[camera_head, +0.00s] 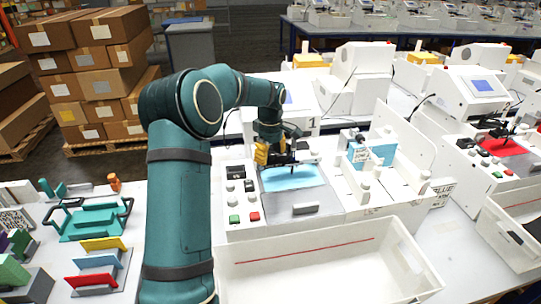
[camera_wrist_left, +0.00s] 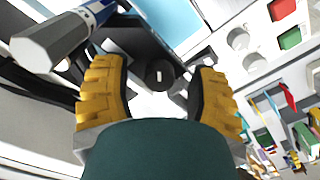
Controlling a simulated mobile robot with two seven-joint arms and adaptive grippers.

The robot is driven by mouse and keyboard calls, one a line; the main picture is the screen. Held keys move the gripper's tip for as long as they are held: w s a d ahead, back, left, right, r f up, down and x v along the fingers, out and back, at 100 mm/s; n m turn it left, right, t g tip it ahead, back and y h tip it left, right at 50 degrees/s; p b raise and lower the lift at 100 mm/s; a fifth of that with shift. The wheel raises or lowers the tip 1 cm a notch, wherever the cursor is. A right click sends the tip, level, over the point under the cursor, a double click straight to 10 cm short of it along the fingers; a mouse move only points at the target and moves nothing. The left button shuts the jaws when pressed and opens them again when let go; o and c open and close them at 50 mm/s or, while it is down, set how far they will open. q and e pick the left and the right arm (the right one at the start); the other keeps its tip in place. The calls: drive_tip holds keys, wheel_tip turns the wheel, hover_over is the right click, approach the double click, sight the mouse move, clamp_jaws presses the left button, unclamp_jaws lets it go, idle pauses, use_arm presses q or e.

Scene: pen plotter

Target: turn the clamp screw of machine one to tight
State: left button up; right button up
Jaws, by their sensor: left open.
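Machine one (camera_head: 311,123) is the white plotter with a "1" on it, behind my left gripper (camera_head: 263,153) in the head view. A light blue sheet (camera_head: 292,178) lies on its bed. In the left wrist view my left gripper (camera_wrist_left: 160,90) is open, with a yellow ribbed finger on each side. Between the fingers is a round black knob with a short white mark, apparently the clamp screw (camera_wrist_left: 159,75). The fingers look apart from it on both sides. In the head view the gripper hides the screw. My right gripper is not in view.
A pen with a grey faceted end (camera_wrist_left: 50,42) stands close beside the left finger. Machine one's panel has a green button (camera_head: 234,219) and a red button (camera_head: 254,216). A white bin (camera_head: 330,280) stands in front. Another plotter with a red sheet (camera_head: 500,147) stands right.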

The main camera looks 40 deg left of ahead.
use_arm(q)
clamp_jaws()
